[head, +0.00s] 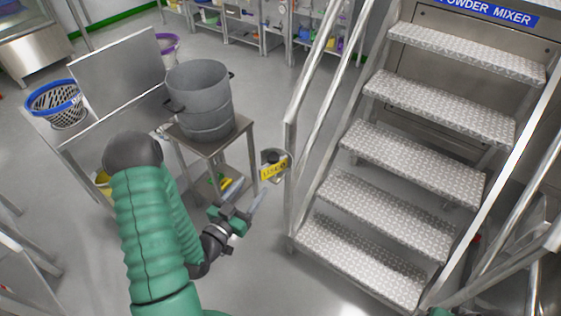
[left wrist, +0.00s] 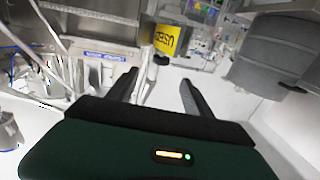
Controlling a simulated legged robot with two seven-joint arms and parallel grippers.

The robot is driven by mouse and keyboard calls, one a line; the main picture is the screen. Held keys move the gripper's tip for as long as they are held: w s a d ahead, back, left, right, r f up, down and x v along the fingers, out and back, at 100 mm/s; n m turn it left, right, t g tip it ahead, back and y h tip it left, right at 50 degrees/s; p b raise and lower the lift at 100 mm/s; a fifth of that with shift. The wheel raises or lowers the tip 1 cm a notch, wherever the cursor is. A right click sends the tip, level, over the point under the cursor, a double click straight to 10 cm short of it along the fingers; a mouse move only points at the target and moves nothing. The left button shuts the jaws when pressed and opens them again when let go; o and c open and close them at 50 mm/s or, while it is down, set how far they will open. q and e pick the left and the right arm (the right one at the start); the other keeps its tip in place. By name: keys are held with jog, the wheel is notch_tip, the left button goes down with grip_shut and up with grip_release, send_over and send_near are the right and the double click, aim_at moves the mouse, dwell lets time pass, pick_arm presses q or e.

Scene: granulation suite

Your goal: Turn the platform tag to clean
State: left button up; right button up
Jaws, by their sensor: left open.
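The platform tag (head: 274,170) is a yellow plate with dark lettering, hanging by the left handrail of the steps. In the left wrist view the yellow tag (left wrist: 172,40) appears rotated, its lettering seeming to read USED, with a small black knob (left wrist: 161,59) just below it. My left gripper (head: 252,194) is below and left of the tag in the head view, apart from it. Its two fingers (left wrist: 158,80) are spread with nothing between them, and the tag is beyond the tips. My right gripper is not in view.
Metal steps (head: 392,195) with handrails rise on the right under a blue POWDER MIXER sign (head: 488,10). A grey drum (head: 202,100) stands on a small steel table (head: 212,146) left of the tag. A blue-rimmed basket (head: 55,103) is further left. Open floor lies below the gripper.

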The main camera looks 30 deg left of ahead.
aim_at(270, 162)
pick_arm(q)
jog(key=w+b, duration=0.4)
jog(key=w, duration=0.1)
jog(key=w+b, duration=0.2)
jog(key=w, duration=0.1)
jog(key=shift+a+b, duration=0.3)
jog(key=shift+b, duration=0.05)
jog(key=w, duration=0.6)
jog(key=shift+w+a, duration=0.1)
jog(key=shift+a, duration=0.15)
jog(key=shift+f, duration=0.1)
grip_shut()
